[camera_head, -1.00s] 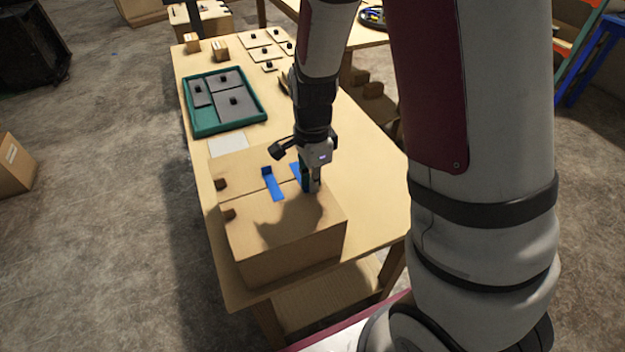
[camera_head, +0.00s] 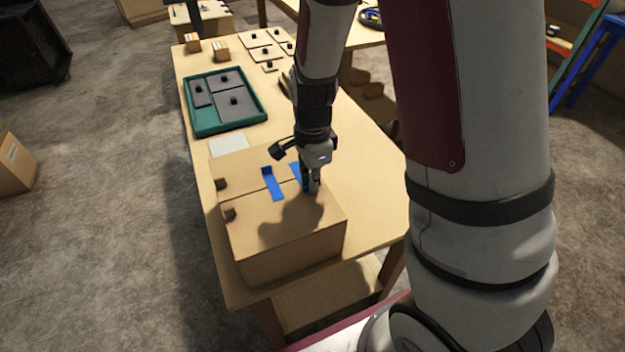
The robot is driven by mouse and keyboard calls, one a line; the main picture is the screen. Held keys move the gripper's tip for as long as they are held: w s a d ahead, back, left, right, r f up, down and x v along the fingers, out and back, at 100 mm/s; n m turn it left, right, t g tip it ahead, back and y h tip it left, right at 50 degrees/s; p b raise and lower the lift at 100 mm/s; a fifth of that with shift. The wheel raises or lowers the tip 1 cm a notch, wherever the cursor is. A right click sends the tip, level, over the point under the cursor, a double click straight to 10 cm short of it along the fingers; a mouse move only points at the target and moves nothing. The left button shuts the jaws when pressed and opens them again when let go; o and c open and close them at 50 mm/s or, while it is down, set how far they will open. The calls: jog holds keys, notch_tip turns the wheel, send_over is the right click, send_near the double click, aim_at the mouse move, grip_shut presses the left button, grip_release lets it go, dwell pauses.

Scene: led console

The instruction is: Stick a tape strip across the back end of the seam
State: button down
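A cardboard box (camera_head: 285,242) stands on the near end of the table, with a seam (camera_head: 250,197) running across its top. One blue tape strip (camera_head: 275,187) lies across the seam near its middle. A second blue strip (camera_head: 296,171) shows just left of my gripper, partly hidden by it. My gripper (camera_head: 311,190) points down at the right part of the box top, close to the seam. Its fingertips are small and dark here, so I cannot tell whether they are apart or hold the second strip.
A green tray (camera_head: 208,131) with grey panels and a white sheet (camera_head: 229,145) lie beyond the box. Small knobbed plates (camera_head: 262,54) lie at the far end. Bare table lies right of the box.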

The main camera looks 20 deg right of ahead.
jog(key=shift+f, duration=0.1)
jog(key=c, duration=1.7)
grip_release()
notch_tip(320, 180, up, 11)
jog(key=s+r+n+t, duration=0.1)
jog(key=s+r+n, duration=0.4)
jog(key=n, duration=0.1)
jog(key=s+r+n+t, duration=0.2)
jog(key=s+r+n, duration=0.3)
jog(key=s+n, duration=0.1)
jog(key=s+r+n+t, duration=0.2)
jog(key=s+r+n, duration=0.3)
jog(key=n, duration=0.1)
jog(key=shift+s+a+r, duration=0.1)
jog(key=shift+s+a, duration=0.05)
jog(key=shift+a, duration=0.2)
